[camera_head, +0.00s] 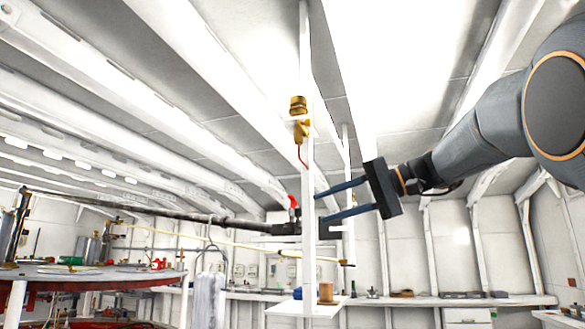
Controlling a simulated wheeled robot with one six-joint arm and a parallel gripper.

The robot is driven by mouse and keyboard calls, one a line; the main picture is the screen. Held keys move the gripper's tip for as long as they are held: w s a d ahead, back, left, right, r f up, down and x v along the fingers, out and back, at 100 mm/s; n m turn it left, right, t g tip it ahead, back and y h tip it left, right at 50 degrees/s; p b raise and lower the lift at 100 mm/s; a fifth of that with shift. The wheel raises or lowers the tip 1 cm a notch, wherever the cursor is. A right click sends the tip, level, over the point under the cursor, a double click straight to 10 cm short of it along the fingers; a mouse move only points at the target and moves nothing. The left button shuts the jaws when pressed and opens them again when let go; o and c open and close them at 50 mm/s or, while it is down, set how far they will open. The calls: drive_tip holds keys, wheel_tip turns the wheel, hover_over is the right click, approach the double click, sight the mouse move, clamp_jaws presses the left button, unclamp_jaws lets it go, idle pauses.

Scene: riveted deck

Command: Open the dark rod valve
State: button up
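A long dark rod (160,212) runs across from the left and ends at a dark valve body (287,228) next to a white upright post. A red handle (293,202) stands up on that valve. My gripper (321,204) comes in from the right, with its two dark blue fingers pointing left and spread apart. The gap between the fingers looks empty. The fingertips are just right of the post and the red handle in the picture. I cannot tell their distance in depth, and no contact with the handle shows.
The white post (307,60) carries a brass valve (298,105) with a thin red-brown lever above my fingers. A small white shelf (309,309) with a brown spool (326,292) is below. A yellow hose (180,234) crosses behind. A round red-edged table (90,284) stands at left.

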sight(305, 123)
drive_tip(key=s+r+n+g+y+p, duration=0.1)
drive_tip(key=s+r+n+y, duration=0.15)
drive_tip(key=r, duration=0.55)
drive_tip(key=s+r+n+g+y+p, duration=0.15)
drive_tip(key=s+r, duration=0.25)
drive_tip(key=r, duration=0.4)
drive_tip(key=shift+n, duration=0.4)
drive_tip(key=shift+w+a+r+p, duration=0.15)
drive_tip(key=shift+a+p, duration=0.35)
drive_tip(key=shift+a, duration=1)
drive_tip(key=shift+s+a+r+p, duration=0.15)
drive_tip(key=shift+a+p, duration=0.35)
drive_tip(key=shift+a, duration=1.05)
drive_tip(key=shift+w+a+r+p, duration=0.2)
drive_tip(key=shift+a+p, duration=0.3)
drive_tip(key=shift+a, duration=1)
